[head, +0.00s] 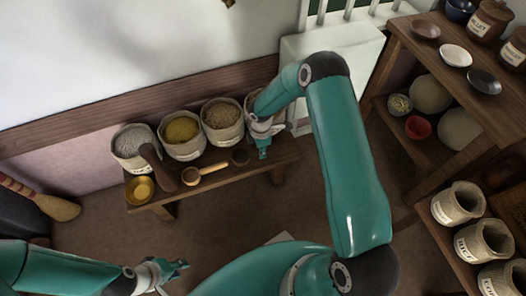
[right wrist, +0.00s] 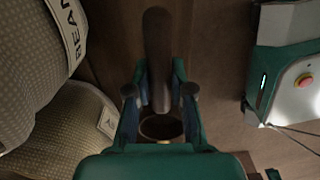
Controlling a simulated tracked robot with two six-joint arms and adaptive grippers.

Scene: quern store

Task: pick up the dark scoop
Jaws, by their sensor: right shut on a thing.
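The dark scoop (right wrist: 157,60) lies between the fingers of my right gripper (right wrist: 160,92) in the right wrist view. Its long dark handle runs away from the palm and its round bowl (right wrist: 160,128) is close to the palm. My right gripper is shut on it. In the head view my right gripper (head: 263,151) is low over the right part of the bench (head: 225,173), and a dark round bowl (head: 240,157) shows just left of it. My left gripper (head: 175,272) is at the lower left, apart from the bench, with its fingers apart and empty.
Several filled sacks (head: 183,138) line the back of the bench. A light wooden scoop (head: 192,176), a yellow bowl (head: 140,190) and a long brown thing (head: 158,168) are further left. A white machine with a red button (right wrist: 304,82) stands right. Shelves (head: 400,40) stand at the right.

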